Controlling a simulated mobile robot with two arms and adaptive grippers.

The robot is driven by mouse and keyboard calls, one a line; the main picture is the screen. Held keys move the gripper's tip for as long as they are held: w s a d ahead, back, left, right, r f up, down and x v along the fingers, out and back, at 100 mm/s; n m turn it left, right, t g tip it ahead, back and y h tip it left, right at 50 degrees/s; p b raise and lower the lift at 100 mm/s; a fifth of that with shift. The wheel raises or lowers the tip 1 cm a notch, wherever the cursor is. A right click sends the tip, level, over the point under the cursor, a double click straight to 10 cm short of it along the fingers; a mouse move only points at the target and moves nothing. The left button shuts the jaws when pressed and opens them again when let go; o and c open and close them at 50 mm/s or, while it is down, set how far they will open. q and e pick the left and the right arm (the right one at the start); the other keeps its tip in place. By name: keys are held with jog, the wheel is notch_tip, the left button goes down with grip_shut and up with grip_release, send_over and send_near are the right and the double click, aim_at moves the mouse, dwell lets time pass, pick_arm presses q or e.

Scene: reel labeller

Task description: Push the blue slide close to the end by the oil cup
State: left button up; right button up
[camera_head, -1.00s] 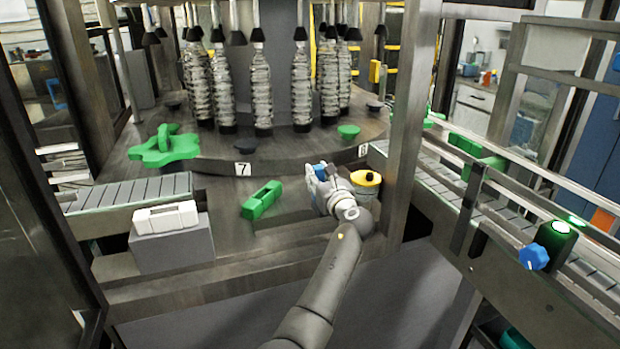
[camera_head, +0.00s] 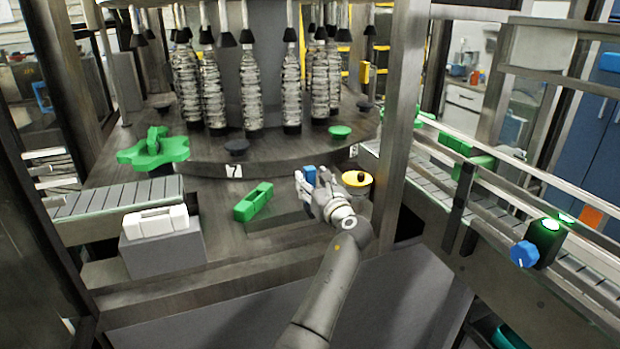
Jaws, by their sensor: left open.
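A small blue slide (camera_head: 310,174) shows at the tips of my left gripper (camera_head: 314,186), on the machine deck in front of the carousel. My right gripper is not in view.
A green block (camera_head: 253,201) lies on the deck left of the gripper. A white block (camera_head: 155,221) sits on a grey box at left. A green star-shaped handle (camera_head: 154,150) stands behind it. A frame post (camera_head: 400,130) rises right of the oil cup, beside a conveyor.

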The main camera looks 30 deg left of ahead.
pick_arm(q)
jog(key=v, duration=0.4)
jog(key=shift+s+d, duration=0.25)
jog(key=shift+d, duration=0.1)
